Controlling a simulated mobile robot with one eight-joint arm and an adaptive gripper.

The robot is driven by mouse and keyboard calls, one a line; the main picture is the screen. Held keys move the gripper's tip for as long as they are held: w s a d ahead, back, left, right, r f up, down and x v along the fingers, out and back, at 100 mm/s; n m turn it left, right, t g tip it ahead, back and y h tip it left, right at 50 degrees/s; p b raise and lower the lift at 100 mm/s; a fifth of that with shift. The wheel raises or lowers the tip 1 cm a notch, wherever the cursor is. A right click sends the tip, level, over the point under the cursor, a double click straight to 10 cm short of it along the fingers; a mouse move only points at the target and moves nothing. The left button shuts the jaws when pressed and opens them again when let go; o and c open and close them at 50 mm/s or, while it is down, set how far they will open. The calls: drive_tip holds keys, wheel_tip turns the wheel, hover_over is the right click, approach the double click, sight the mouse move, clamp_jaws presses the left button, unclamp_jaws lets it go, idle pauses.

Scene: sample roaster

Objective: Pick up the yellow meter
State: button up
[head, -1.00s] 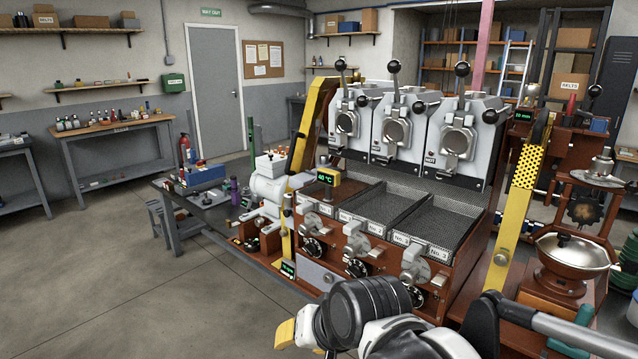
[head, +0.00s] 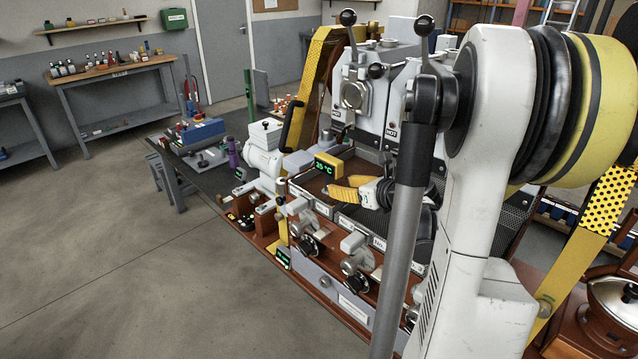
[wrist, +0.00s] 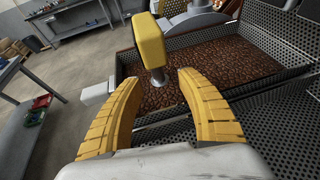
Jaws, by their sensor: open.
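The yellow meter (head: 328,164) shows a green "°C" display in the head view and stands at the left tray of the roaster. In the wrist view the meter (wrist: 149,42) is a yellow block on a dark stem, over a tray of brown beans (wrist: 200,75). My gripper (wrist: 160,88) is open, with its two yellow fingers apart and nothing between the tips. The meter is just beyond the fingertips. In the head view my gripper (head: 350,188) is just right of the meter; its finger gap is hard to make out there.
The white roaster heads (head: 352,95) rise behind the trays. A grey-white machine with a black handle (head: 268,150) stands left of the meter. Open floor (head: 120,250) lies to the left.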

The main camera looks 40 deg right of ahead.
drive_tip(key=shift+x, duration=0.8)
drive_tip(key=x, duration=0.1)
drive_tip(key=b+x, duration=0.1)
drive_tip(key=x, duration=0.1)
drive_tip(key=b+x, duration=0.1)
drive_tip(key=shift+a+f, duration=0.35)
drive_tip(key=shift+f, duration=0.1)
drive_tip(key=shift+w+d, duration=0.1)
drive_tip(key=shift+w, duration=0.35)
drive_tip(key=shift+s, duration=0.1)
clamp_jaws()
